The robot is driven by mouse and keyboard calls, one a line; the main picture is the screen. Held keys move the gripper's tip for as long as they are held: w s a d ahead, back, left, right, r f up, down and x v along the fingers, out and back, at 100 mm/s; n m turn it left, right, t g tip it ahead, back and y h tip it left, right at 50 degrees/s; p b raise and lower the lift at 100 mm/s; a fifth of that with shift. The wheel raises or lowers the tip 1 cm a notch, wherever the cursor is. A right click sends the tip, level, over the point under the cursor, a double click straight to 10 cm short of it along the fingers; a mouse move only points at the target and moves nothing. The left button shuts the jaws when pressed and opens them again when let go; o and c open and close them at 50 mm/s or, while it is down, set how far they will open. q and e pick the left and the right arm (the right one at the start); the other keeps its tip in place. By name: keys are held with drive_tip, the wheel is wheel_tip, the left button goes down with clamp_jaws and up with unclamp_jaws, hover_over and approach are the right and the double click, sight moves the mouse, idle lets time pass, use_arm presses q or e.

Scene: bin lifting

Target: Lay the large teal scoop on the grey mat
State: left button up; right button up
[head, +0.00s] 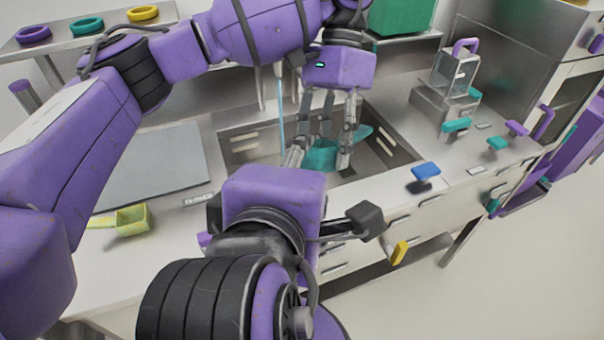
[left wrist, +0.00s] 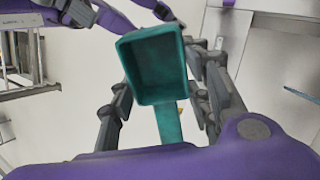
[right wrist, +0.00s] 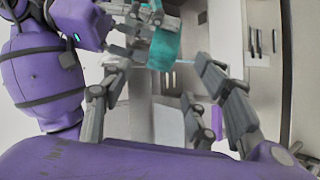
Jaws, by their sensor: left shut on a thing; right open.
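The large teal scoop (head: 321,157) is in my left gripper (head: 336,125), held up in front of the sink opening in the head view. In the left wrist view its hollow bowl (left wrist: 159,65) faces the camera, with the handle running down between the fingers. My right gripper (right wrist: 165,75) is open; in the right wrist view the scoop (right wrist: 166,45) shows beyond its fingers, with my left gripper at it. I cannot tell whether the right fingers touch the scoop. The grey mat (head: 155,165) lies bare on the counter, left of the sink.
A yellow-green scoop (head: 132,220) lies in front of the mat. The sink (head: 240,152) is sunk into the counter right of the mat. A blue-handled item (head: 426,171) and several teal and purple handles are along the right counter. Coloured rings (head: 87,25) sit on the back shelf.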

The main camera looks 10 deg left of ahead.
sight(311, 163)
drive_tip(key=x, duration=0.7)
drive_tip(key=shift+d+f, duration=0.15)
drive_tip(key=shift+f, duration=0.25)
drive_tip(key=shift+c, duration=0.5)
drive_tip(key=c, duration=1.1)
use_arm(q)
drive_tip(key=o, duration=1.3)
drive_tip(key=shift+c, duration=0.2)
use_arm(e)
drive_tip(key=shift+c, duration=0.4)
